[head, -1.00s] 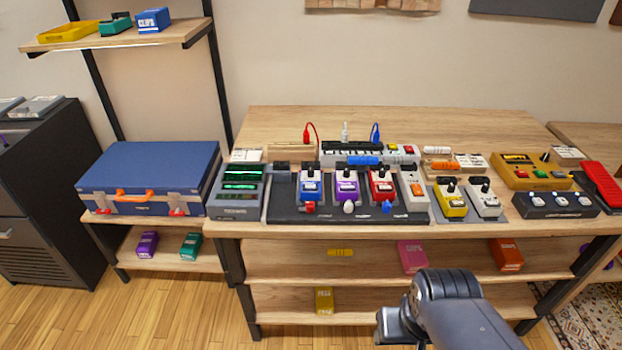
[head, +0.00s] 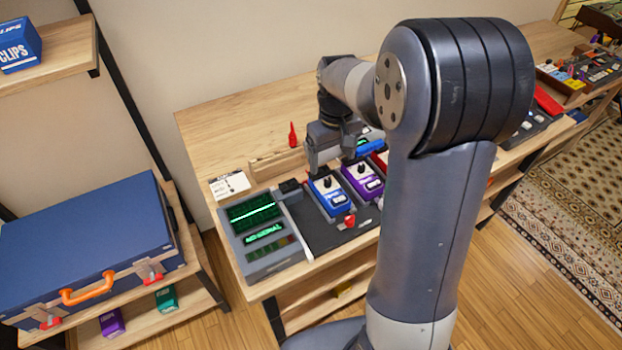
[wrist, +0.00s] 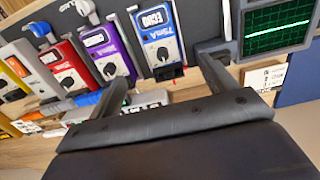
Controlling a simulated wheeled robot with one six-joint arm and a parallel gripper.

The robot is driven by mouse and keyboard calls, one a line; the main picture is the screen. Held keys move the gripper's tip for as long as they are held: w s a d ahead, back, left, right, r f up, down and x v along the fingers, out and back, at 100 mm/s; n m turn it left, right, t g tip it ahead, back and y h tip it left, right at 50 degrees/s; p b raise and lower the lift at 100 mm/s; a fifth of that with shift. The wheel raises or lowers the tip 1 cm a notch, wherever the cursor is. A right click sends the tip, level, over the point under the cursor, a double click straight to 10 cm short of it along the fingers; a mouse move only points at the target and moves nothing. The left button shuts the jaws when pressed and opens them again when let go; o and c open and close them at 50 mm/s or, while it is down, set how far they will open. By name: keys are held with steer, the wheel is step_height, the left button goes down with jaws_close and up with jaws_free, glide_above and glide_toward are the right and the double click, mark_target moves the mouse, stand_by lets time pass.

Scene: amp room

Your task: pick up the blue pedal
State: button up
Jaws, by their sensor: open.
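The blue pedal (head: 326,196) sits upright on the dark pedalboard, between the green-screened unit and the purple pedal (head: 362,182). It has a white panel and a dark knob. In the wrist view the blue pedal (wrist: 162,38) lies just beyond and between my fingers, its knob end nearest them. My gripper (head: 332,165) is open and empty, at the back end of the blue pedal and above the board. In the wrist view my gripper (wrist: 163,70) has its fingers spread wider than the pedal. I cannot tell whether either finger touches it.
A green-screened unit (head: 262,238) stands left of the blue pedal. The purple pedal is close on its right, with a red pedal (wrist: 70,72) beyond. A wooden block (head: 280,162) and a red plug (head: 292,135) are behind. My arm hides the table's right part.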

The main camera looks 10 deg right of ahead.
glide_above(329, 182)
steer(key=f, duration=0.4)
steer(key=shift+s+d+f, duration=0.2)
steer(key=shift+f, duration=0.2)
steer(key=shift+w+a+f+p, duration=0.1)
steer(key=shift+f+p, duration=0.15)
steer(key=shift+f, duration=1.25)
steer(key=shift+w+a+f+p, duration=0.1)
steer(key=shift+f+p, duration=0.1)
steer(key=shift+f, duration=1.25)
steer(key=c, duration=1.4)
